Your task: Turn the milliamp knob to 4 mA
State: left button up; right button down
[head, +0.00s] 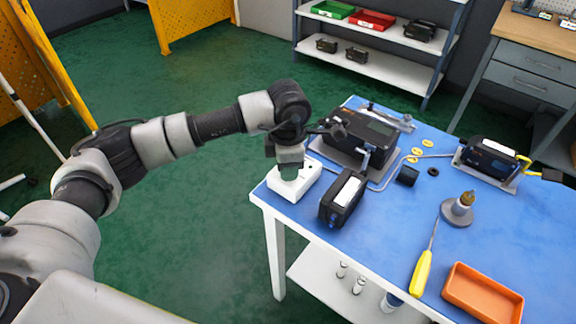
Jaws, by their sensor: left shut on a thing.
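A white box (307,190) sits on the near left corner of the blue table (390,225), with small dark details on its top right. I take it to be the milliamp source. My left gripper (290,172) points straight down onto the top of this box. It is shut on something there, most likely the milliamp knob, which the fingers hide. I cannot read any scale or setting. My right gripper is not in view.
Right of the white box stands a black device (343,198) with a white label. Behind is a larger black unit (361,134) on a plate. A screwdriver (422,270), an orange tray (482,293) and a grey fitting (457,210) lie right. Yellow rings (427,143) lie behind.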

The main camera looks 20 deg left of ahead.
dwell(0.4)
pick_arm(q)
jog(key=o, duration=0.9)
jog(key=shift+o, duration=0.2)
notch_tip(320, 180, up, 11)
jog(key=shift+b, duration=0.35)
jog(key=shift+f, duration=0.1)
